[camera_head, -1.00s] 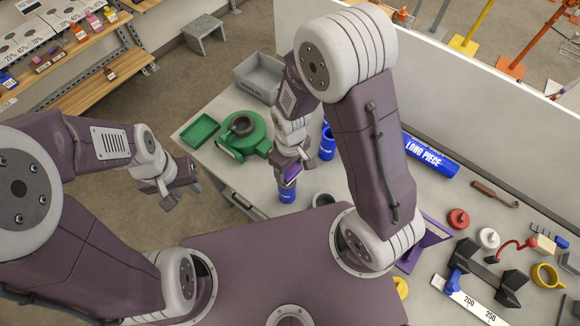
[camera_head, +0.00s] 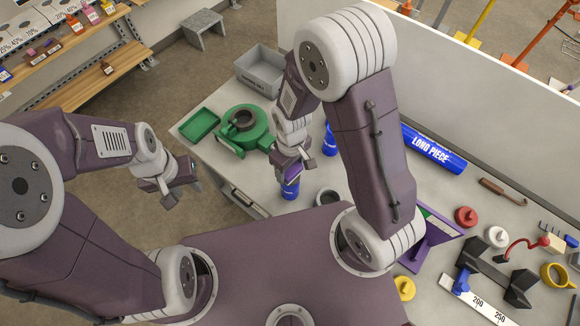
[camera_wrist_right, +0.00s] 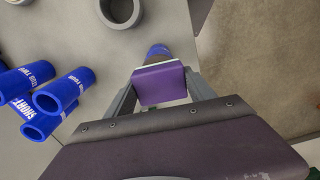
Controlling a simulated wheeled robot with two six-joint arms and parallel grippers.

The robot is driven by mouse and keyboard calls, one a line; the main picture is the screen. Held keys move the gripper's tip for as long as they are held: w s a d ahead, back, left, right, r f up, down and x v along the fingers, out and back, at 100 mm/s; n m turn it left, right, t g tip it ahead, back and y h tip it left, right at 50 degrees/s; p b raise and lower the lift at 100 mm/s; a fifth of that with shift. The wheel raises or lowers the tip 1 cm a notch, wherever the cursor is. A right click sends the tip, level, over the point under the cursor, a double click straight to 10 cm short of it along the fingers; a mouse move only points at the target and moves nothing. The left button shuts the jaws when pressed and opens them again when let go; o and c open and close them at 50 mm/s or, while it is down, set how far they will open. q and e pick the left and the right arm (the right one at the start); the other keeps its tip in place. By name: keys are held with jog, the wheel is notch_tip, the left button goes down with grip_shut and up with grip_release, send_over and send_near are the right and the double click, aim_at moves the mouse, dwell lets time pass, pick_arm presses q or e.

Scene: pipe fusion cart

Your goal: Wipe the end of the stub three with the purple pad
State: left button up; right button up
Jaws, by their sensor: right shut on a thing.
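My right gripper (camera_head: 293,172) is shut on the purple pad (camera_wrist_right: 160,85), which also shows small in the head view (camera_head: 292,174). The pad is at the upper end of an upright blue stub (camera_head: 290,189) near the table's front edge. In the right wrist view a blue bit of this stub (camera_wrist_right: 158,50) shows just beyond the pad. Its label is hidden, and I cannot tell whether pad and stub touch. My left gripper (camera_head: 182,192) hangs off the table's left side, its fingers apart and empty.
Several blue short stubs (camera_wrist_right: 55,92) lie left in the wrist view, one reading "STUB FOUR". A grey ring (camera_head: 327,197) stands right of the pad. A green machine (camera_head: 258,127), green tray (camera_head: 200,124) and grey bin (camera_head: 260,68) are behind left. A blue long piece (camera_head: 434,149) lies right.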

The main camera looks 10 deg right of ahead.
jog(key=shift+s+d+f, duration=0.1)
jog(key=shift+d, duration=0.05)
jog(key=shift+f+b, duration=0.25)
jog(key=shift+b, duration=0.05)
dwell(0.3)
jog(key=shift+w+d, duration=0.55)
jog(key=shift+s+a, duration=0.45)
jog(key=shift+a, duration=0.2)
jog(key=shift+s+a, duration=0.45)
jog(key=shift+a, duration=0.15)
jog(key=shift+d, duration=0.1)
jog(key=shift+w+d+p, duration=0.3)
jog(key=shift+w+d, duration=0.25)
jog(key=shift+d, duration=0.1)
jog(key=shift+w+d, duration=0.35)
jog(key=shift+d, duration=0.2)
jog(key=shift+s+a, duration=0.45)
jog(key=shift+a, duration=0.2)
jog(key=shift+s+a, duration=0.45)
jog(key=shift+a, duration=0.2)
